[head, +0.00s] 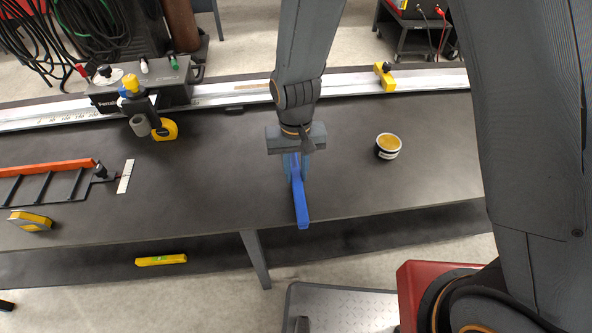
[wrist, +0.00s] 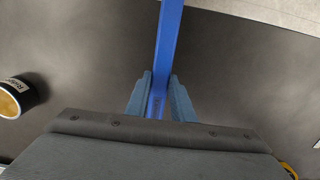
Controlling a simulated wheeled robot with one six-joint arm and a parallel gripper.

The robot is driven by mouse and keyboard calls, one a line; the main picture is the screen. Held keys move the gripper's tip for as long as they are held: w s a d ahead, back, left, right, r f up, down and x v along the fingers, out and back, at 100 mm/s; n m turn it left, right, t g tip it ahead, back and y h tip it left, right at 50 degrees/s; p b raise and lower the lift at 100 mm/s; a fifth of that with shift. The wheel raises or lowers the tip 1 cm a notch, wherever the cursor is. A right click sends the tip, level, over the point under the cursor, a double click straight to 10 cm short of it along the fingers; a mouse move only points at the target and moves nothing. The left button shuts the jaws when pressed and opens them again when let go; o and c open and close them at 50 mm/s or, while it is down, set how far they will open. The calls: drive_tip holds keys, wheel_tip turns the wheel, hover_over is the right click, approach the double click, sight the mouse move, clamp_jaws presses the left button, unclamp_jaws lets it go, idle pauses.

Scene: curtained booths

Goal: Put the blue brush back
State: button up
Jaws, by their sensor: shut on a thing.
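The blue brush (head: 300,203) is a long, narrow blue piece held by my gripper (head: 292,165) over the front part of the dark table. Its lower end points toward the table's front edge. In the wrist view the blue brush (wrist: 169,45) runs upward from between the two fingers of my gripper (wrist: 160,98), which are closed on its sides. No bristles show in either view; part of the brush is hidden by the gripper. I cannot tell whether the brush touches the table.
The dark table (head: 225,175) is clear around the gripper. A round tin (head: 388,146) stands to the right. At left are an orange-edged rack (head: 48,168), a yellow tape measure (head: 165,130) and a yellow box (head: 30,221). A long metal rail (head: 235,92) runs along the back.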

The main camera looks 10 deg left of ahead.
sight(296, 173)
drive_tip(key=shift+f, duration=0.15)
drive_tip(key=o, duration=0.9)
drive_tip(key=r+b, duration=0.1)
drive_tip(key=r, duration=1.1)
drive_tip(key=shift+w+r+b, duration=0.15)
drive_tip(key=shift+w+b, duration=0.05)
drive_tip(key=shift+b, duration=0.2)
drive_tip(key=s+d+m, duration=0.1)
drive_tip(key=d, duration=0.7)
drive_tip(key=s+d+r, duration=0.1)
drive_tip(key=s+d, duration=0.1)
drive_tip(key=d, duration=0.6)
drive_tip(key=s+d+m+t, duration=0.1)
drive_tip(key=d, duration=0.7)
drive_tip(key=shift+s+d+r+m, duration=0.15)
drive_tip(key=shift+d+r+m, duration=0.1)
drive_tip(key=shift+r+m, duration=0.1)
